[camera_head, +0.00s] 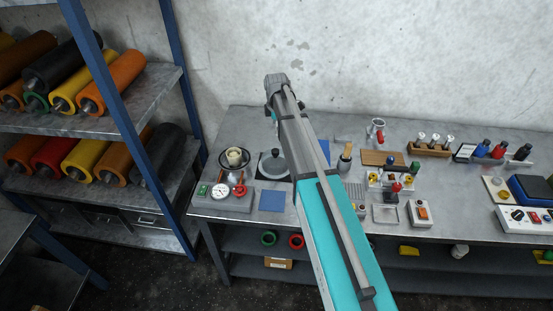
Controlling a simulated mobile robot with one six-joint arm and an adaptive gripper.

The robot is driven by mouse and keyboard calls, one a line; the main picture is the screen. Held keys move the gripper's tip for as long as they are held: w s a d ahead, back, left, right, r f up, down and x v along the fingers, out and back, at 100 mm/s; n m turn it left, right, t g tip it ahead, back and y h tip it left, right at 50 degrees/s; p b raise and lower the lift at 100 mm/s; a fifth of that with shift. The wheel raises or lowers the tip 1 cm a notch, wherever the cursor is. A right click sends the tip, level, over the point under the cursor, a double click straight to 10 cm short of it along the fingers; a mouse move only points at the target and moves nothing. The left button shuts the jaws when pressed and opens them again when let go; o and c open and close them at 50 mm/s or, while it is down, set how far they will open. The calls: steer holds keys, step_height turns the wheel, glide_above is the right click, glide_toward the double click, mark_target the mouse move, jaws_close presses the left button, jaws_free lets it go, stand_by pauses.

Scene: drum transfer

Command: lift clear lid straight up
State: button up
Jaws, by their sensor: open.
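A round, greyish clear lid (273,167) with a dark knob (275,153) sits on a dark square base on the metal workbench, left of the middle in the head view. The lid appears level and in place. My arm crosses the picture from the bottom middle up to a grey joint above the bench, passing just right of the lid. My gripper's fingertips do not show and seem hidden behind the arm. I cannot tell how far they are from the lid.
A dark bowl (235,160) and a unit with a gauge (220,190) and red valve (240,191) stand left of the lid. A blue square (272,201) lies in front. A shelf rack (120,122) with coloured rollers stands left. Several small devices crowd the bench's right side.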

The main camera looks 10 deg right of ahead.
mark_target(276, 150)
steer(key=shift+d+f, duration=0.1)
steer(key=shift+f, duration=0.1)
step_height(276, 150, down, 8)
steer(key=b, duration=0.8)
steer(key=shift+f+b, duration=0.15)
steer(key=shift+b, duration=0.15)
steer(key=shift+f, duration=0.1)
steer(key=shift+a+f+b, duration=0.15)
steer(key=shift+f+b, duration=1.1)
steer(key=shift+b, duration=0.05)
steer(key=shift+a+f+b, duration=0.1)
steer(key=shift+f+b, duration=1.15)
steer(key=shift+b, duration=0.05)
jaws_close()
